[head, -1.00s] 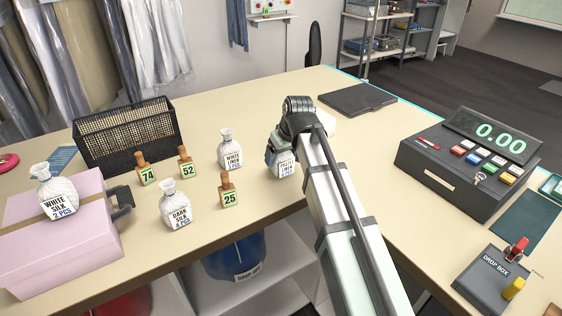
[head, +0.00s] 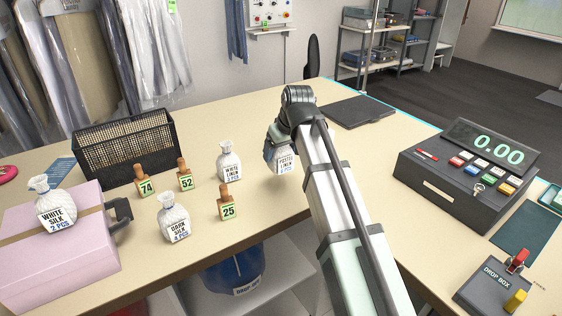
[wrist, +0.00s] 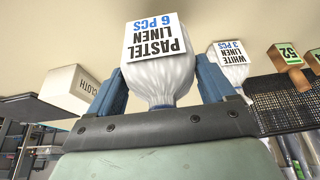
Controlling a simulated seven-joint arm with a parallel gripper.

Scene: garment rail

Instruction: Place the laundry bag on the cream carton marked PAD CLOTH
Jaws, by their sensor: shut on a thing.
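My gripper (head: 288,125) is shut on a white laundry bag labelled PASTEL LINEN 6 PCS (head: 284,158), low over the counter. In the wrist view the bag (wrist: 160,75) sits between my two blue fingers (wrist: 163,88), its label facing the camera. The cream carton (wrist: 65,88) is at the left of the wrist view, apart from the bag; only CLOTH is readable on it. In the head view my arm hides the carton.
Other bags are WHITE LINEN (head: 229,163), DARK SILK (head: 173,220) and WHITE SILK (head: 55,208) on a pink box (head: 55,255). Numbered tag blocks (head: 226,205) and a black mesh basket (head: 125,145) stand left. A dark flat pad (head: 358,106) and register (head: 465,165) are right.

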